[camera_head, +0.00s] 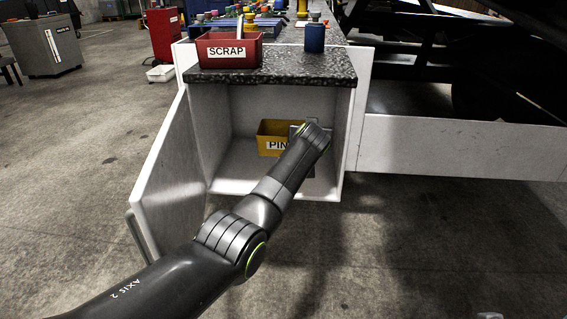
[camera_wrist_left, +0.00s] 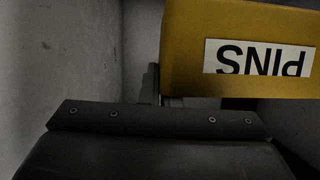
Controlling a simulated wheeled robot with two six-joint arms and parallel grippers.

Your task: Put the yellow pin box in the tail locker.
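The yellow pin box (camera_head: 270,138), labelled PINS, is inside the open white locker (camera_head: 215,110) under the dark speckled counter. I cannot tell whether it rests on the locker floor. My left arm reaches in from the front, and its wrist covers the box's right side. In the left wrist view the yellow box (camera_wrist_left: 230,20) fills the upper right with its label upside down. My left gripper (camera_wrist_left: 165,98) is at the box's edge; its fingertips are mostly hidden, so its grip is unclear.
The locker door (camera_head: 165,175) stands open to the left. A red SCRAP bin (camera_head: 230,60) and a blue bottle-like item (camera_head: 315,38) stand on the counter (camera_head: 285,68). A white side panel (camera_head: 460,147) runs right. The floor in front is clear.

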